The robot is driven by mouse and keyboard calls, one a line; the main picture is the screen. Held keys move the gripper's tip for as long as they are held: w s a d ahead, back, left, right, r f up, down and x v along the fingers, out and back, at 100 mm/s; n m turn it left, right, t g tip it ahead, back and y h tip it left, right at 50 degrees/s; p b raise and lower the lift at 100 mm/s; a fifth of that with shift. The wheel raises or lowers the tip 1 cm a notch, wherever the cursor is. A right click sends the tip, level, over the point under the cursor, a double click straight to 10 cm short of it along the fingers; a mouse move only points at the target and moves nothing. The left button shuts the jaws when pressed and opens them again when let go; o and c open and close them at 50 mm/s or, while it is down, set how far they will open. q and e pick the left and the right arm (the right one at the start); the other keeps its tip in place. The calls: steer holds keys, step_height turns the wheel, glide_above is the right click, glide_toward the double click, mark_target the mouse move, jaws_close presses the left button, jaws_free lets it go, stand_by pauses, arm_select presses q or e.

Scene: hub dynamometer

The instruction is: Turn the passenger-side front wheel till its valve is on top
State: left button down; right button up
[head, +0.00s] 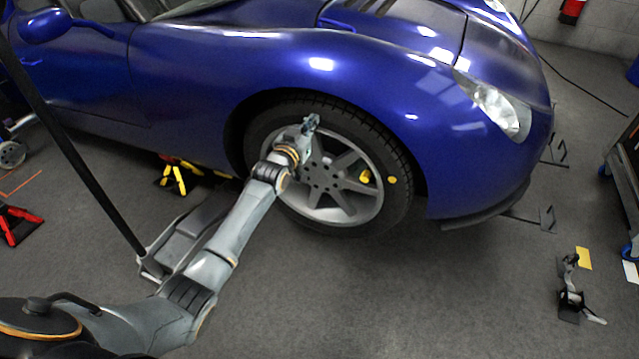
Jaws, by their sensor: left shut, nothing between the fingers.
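The front wheel (345,193) of the blue car (370,90) has grey spokes and a black tyre, and it sits in the wheel arch. A yellow mark (365,176), perhaps the valve cap, is on the right side of the rim, at about three o'clock. A second yellow dot (392,180) is on the tyre sidewall just beside it. My left gripper (311,122) is shut and empty at the upper left part of the wheel, in front of the rim's upper edge. I cannot tell if it touches. My left forearm hides part of the wheel's left side. My right gripper is not in view.
A floor jack (185,235) with a long black handle (75,150) stands left of my arm. Yellow stands (175,178) are under the car, and a red stand (15,222) is at the left. A small metal device (571,295) lies on the floor at right. Floor before the wheel is clear.

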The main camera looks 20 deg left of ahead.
mark_target(301, 116)
arm_select(q)
steer(key=shift+d+r, duration=0.15)
steer(key=shift+d, duration=0.1)
steer(key=shift+a, duration=0.1)
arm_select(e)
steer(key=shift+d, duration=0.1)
arm_select(q)
steer(key=shift+a, duration=1.15)
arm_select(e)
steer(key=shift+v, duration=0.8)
arm_select(q)
steer(key=shift+f+b, duration=0.2)
steer(key=shift+b, duration=0.15)
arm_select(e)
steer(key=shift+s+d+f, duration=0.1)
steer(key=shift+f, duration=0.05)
arm_select(q)
steer(key=shift+a+f, duration=0.15)
steer(key=shift+a, duration=0.45)
steer(key=shift+a+f+b, duration=0.15)
steer(key=shift+a+b, duration=0.15)
steer(key=shift+a, duration=0.25)
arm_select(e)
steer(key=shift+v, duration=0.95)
